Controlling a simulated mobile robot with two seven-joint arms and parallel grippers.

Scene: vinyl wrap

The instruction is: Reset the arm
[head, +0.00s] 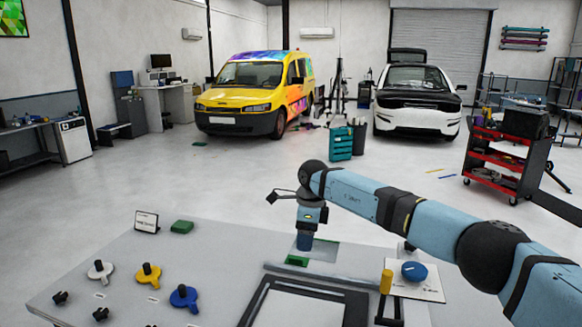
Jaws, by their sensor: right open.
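My right arm reaches in from the right over the grey table (215,245). Its right gripper (304,243) points down above a greenish square patch at the back of the table. It appears open, with nothing seen held in it. The fingertips are small in the head view, and whether they touch the patch cannot be told. My left gripper is not in view.
On the table are white (100,270), yellow (148,273) and blue (184,297) knobbed pieces, a small sign (146,222), a green block (182,227), a black frame (300,305), a yellow cylinder (386,282) and a blue disc (414,271). Open floor lies beyond.

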